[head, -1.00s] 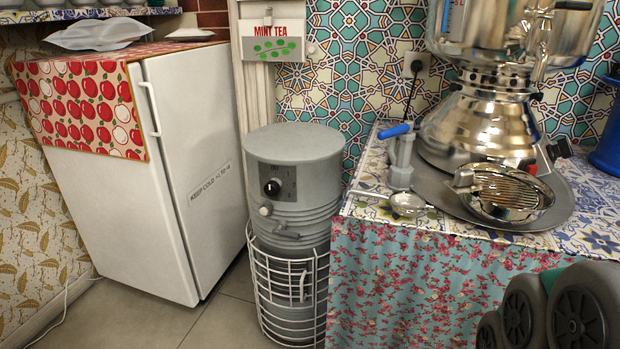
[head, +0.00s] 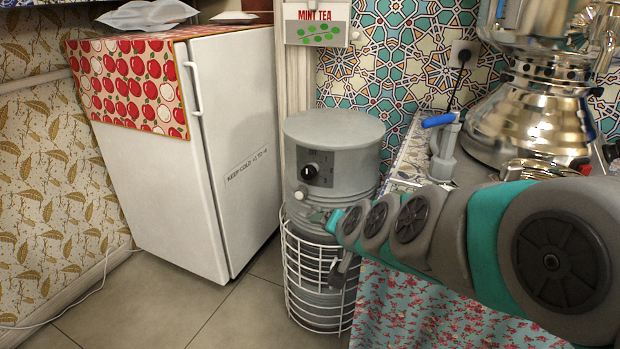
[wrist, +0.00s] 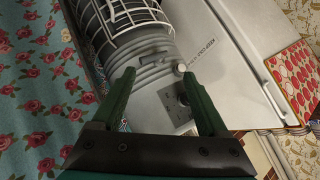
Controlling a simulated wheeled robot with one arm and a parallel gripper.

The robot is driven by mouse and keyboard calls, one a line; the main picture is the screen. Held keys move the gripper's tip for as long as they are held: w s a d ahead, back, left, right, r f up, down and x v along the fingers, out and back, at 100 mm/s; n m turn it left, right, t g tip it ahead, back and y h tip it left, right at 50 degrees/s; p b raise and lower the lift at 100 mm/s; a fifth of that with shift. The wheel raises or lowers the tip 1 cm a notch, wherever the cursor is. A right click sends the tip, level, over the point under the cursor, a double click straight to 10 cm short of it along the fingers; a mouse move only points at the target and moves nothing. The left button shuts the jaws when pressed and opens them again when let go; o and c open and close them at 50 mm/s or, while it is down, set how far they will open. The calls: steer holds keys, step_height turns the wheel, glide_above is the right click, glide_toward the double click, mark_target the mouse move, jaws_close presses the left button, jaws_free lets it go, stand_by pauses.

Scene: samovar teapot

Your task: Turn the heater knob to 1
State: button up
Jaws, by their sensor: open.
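The heater knob (head: 309,171) is a small black dial with a light pointer mark, on a panel at the upper front of a grey cylindrical heater (head: 333,132). Its setting is too small to read. In the wrist view, the heater (wrist: 155,62) appears tilted, with its panel partly behind the right finger. My gripper (wrist: 159,75) is open and empty, its two green fingers spread in front of the heater. In the head view, my arm reaches in from the right, its end low in front of the heater. I cannot tell whether it touches.
A white wire basket (head: 305,285) surrounds the heater's lower part. A white fridge (head: 170,190) stands to the left. A flower-cloth counter (head: 400,310) with a steel samovar (head: 530,110) and a blue-handled tap (head: 442,135) is to the right. Floor is clear before the fridge.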

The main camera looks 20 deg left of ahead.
mark_target(307, 176)
steer(key=w+a+r+m+t+h, duration=0.3)
steer(key=w+a+m+t+h, duration=0.25)
steer(key=a+m+t, duration=0.35)
steer(key=shift+n+t+h, duration=0.25)
steer(key=shift+n+t, duration=0.05)
steer(key=shift+n, duration=0.1)
steer(key=w, duration=0.3)
steer(key=w+a, duration=0.1)
steer(key=w, duration=0.3)
steer(key=shift+a+f, duration=0.1)
steer(key=shift+a, duration=0.05)
steer(key=shift+c, duration=0.2)
steer(key=shift+f, duration=0.1)
jaws_close()
